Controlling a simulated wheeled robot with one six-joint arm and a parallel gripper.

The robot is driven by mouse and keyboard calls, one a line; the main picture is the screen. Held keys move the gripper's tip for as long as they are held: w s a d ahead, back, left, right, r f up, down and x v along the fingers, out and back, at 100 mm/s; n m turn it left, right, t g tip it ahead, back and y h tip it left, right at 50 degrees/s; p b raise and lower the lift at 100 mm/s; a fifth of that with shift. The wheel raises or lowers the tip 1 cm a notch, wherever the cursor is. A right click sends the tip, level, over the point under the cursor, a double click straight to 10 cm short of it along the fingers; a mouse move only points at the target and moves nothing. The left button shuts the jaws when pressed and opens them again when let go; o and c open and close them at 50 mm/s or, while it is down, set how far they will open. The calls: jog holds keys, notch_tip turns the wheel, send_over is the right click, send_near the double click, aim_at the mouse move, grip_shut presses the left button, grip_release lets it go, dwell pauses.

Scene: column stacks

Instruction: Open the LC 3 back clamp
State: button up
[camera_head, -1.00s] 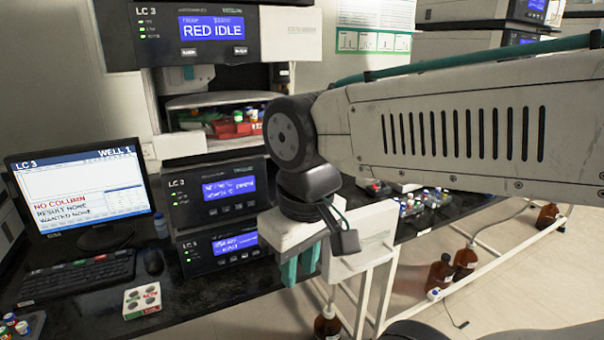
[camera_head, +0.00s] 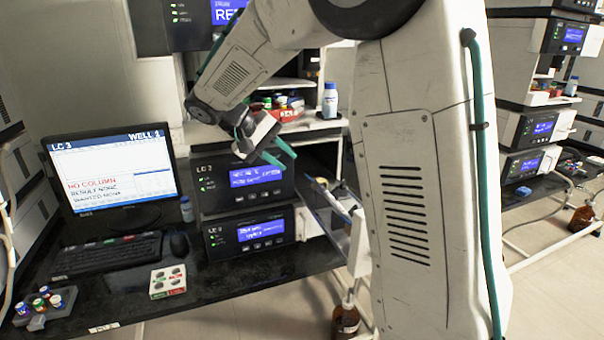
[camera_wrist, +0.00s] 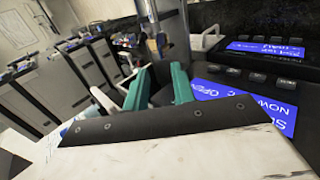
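The LC 3 stack stands right of the monitor, with an upper blue-screen module (camera_head: 215,200) and a lower module (camera_head: 222,240) in the head view. A narrow panel or tray (camera_head: 325,195) projects at the stack's right side; I cannot make out the back clamp on it.
The monitor (camera_head: 110,170) reads LC 3, WELL 1, NO COLUMN. A keyboard (camera_head: 105,255), mouse, white block with dark round wells (camera_head: 167,282) and vial rack (camera_head: 42,308) lie on the black bench. Bottles and a red tray (camera_head: 290,115) sit on the shelf above. A brown bottle (camera_head: 345,322) stands below.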

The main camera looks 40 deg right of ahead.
aim_at(306, 175)
jog(key=x, duration=0.7)
jog(key=shift+d+f, duration=0.25)
jog(key=shift+d, duration=0.05)
jog(key=shift+c, duration=0.4)
grip_shut()
